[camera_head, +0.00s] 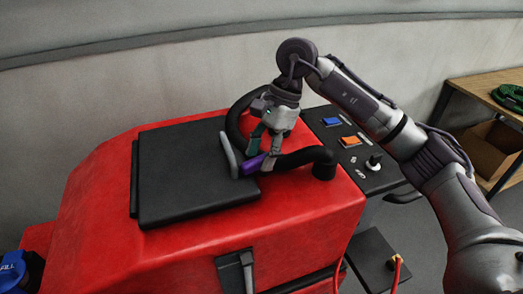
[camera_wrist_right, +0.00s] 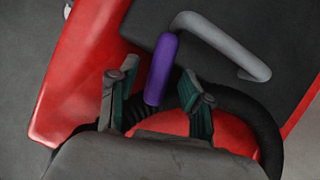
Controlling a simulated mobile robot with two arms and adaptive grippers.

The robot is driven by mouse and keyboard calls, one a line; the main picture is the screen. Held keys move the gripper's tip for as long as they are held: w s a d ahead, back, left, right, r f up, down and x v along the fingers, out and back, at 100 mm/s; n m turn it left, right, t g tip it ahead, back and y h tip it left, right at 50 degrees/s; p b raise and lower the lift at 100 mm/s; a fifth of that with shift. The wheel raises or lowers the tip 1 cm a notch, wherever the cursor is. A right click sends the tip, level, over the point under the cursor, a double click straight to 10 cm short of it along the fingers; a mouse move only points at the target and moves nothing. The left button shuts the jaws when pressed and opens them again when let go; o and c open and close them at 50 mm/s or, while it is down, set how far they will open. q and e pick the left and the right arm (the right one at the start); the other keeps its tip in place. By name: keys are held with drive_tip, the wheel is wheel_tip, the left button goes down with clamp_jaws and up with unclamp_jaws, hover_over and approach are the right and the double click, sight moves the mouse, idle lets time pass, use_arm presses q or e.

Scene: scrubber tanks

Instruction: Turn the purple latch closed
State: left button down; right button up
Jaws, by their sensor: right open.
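The purple latch (camera_head: 252,166) is a short rounded bar at the right edge of the black lid (camera_head: 185,190) on the red scrubber machine. My right gripper (camera_head: 262,155) is above it, its fingers pointing down beside the latch. In the right wrist view the purple latch (camera_wrist_right: 161,70) lies between the lines of the two open fingers (camera_wrist_right: 158,95), with its near end close to the gap. I cannot tell whether a finger touches it. My left gripper does not show.
A grey handle (camera_head: 229,155) stands beside the latch. A black hose (camera_head: 300,157) curves close behind and right of the gripper. A control panel with blue and orange switches (camera_head: 350,142) lies to the right. A wooden table (camera_head: 490,90) stands at far right.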

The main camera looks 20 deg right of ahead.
clamp_jaws()
drive_tip(key=m+b, duration=0.2)
drive_tip(key=shift+w+f+t+b, duration=0.1)
drive_tip(key=shift+f+t+b, duration=0.1)
drive_tip(key=shift+t+b, duration=0.2)
drive_tip(key=shift+r+m, duration=0.2)
drive_tip(key=shift+m, duration=0.3)
unclamp_jaws()
drive_tip(key=shift+r, duration=0.1)
drive_tip(key=v, duration=1.2)
